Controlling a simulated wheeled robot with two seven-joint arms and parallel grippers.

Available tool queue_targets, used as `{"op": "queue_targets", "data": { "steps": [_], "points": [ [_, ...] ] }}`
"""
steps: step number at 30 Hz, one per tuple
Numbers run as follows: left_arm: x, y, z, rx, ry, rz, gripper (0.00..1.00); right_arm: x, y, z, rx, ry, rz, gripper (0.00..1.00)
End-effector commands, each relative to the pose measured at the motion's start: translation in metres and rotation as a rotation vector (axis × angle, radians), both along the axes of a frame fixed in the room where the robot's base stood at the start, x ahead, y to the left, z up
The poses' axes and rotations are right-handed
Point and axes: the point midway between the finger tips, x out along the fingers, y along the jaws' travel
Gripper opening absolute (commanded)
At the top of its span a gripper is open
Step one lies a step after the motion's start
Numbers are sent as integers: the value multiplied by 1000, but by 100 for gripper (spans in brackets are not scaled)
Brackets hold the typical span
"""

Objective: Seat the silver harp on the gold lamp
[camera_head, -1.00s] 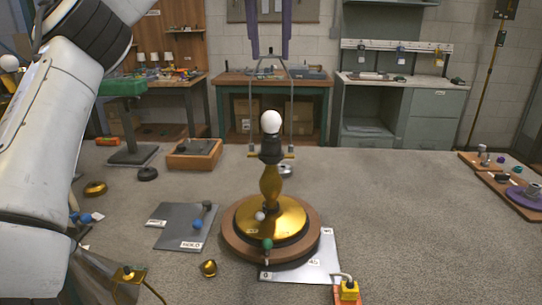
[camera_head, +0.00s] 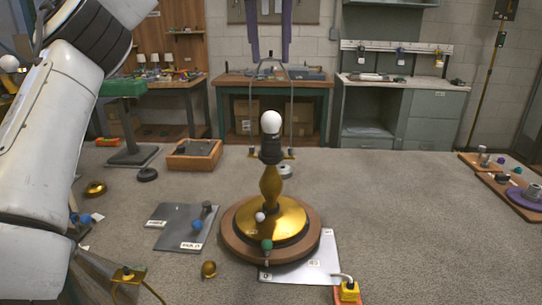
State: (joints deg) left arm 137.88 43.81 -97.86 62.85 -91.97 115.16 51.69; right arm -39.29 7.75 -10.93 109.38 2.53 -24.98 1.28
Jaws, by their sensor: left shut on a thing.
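The gold lamp (camera_head: 271,185) stands upright on a round wooden turntable (camera_head: 228,236), with a white bulb (camera_head: 271,122) in its black socket. The silver harp (camera_head: 291,105) is a thin wire loop around the bulb, its legs on either side. Its lower ends are close to the small gold saddle (camera_head: 286,155) below the socket; I cannot tell whether they are seated. The purple fingers of my left gripper (camera_head: 269,60) come down from the top edge and are shut on the harp's top. My right gripper is out of view.
A grey plate (camera_head: 175,228) with small knobs lies left of the lamp, and a gold knob (camera_head: 209,269) lies in front. A wooden tray (camera_head: 194,160) is behind left. Wooden boards with parts (camera_head: 497,180) lie at the right edge. The table right of the lamp is mostly clear.

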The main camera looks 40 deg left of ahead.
Motion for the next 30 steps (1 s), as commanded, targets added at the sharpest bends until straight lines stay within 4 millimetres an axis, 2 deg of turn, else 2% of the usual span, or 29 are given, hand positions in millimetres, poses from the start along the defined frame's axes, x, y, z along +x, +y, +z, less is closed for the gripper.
{"op": "queue_targets", "data": {
  "steps": [25,26,30],
  "points": [
    [0,1,-6,-2,3,1,0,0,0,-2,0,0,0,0],
    [0,1,-6,-2,3,1,35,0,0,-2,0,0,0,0],
    [0,1,-6,-1,2,1,55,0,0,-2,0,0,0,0]
  ]
}}
